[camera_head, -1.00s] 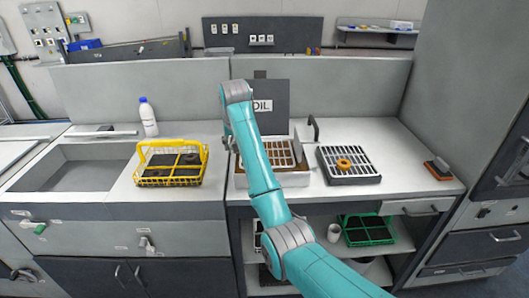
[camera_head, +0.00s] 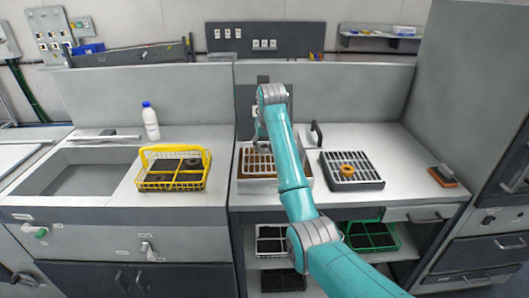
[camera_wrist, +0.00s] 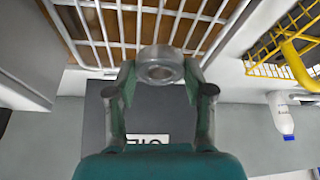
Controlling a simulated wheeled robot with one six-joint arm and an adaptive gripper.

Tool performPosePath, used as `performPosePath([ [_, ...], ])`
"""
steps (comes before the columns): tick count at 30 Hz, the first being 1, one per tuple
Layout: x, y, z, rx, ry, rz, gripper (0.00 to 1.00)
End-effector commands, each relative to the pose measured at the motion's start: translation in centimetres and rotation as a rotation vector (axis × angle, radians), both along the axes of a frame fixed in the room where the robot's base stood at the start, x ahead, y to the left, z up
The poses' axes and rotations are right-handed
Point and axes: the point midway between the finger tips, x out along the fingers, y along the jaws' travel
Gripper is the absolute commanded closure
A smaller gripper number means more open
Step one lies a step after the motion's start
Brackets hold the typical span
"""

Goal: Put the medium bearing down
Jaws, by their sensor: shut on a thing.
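In the wrist view, my gripper (camera_wrist: 160,80) is shut on a grey metal ring, the medium bearing (camera_wrist: 160,66). The bearing shows near the edge of a metal grate (camera_wrist: 95,22) with brown beneath it; its height over the grate is unclear. In the head view, this grate tops the oil tray (camera_head: 258,165), partly hidden by my arm. The bearing is not clearly visible in the head view. An orange ring (camera_head: 347,170) lies on a second grated tray (camera_head: 352,183) to the right.
A yellow basket (camera_head: 172,186) with dark rings stands left of the oil tray, beside a white bottle (camera_head: 150,122) and the sink (camera_head: 80,178). A dark OIL panel (camera_wrist: 135,138) stands behind the tray. A brush (camera_head: 443,177) lies at the far right.

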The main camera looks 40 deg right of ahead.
Motion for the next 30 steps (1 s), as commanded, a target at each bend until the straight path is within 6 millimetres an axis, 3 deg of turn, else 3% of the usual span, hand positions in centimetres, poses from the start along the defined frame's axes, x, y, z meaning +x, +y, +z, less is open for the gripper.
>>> performPosePath([
  [7, 0.0, 0.0, -3.1, 0.000, 0.001, 0.000, 0.87],
  [18, 0.0, 0.0, -3.4, 0.000, 0.000, 0.000, 0.87],
  [19, 0.0, 0.0, -3.4, 0.000, 0.000, 0.000, 0.40],
  [21, 0.0, 0.0, -3.4, 0.000, 0.000, 0.000, 0.23],
  [30, 0.0, 0.0, -3.4, 0.000, 0.000, 0.000, 0.22],
])
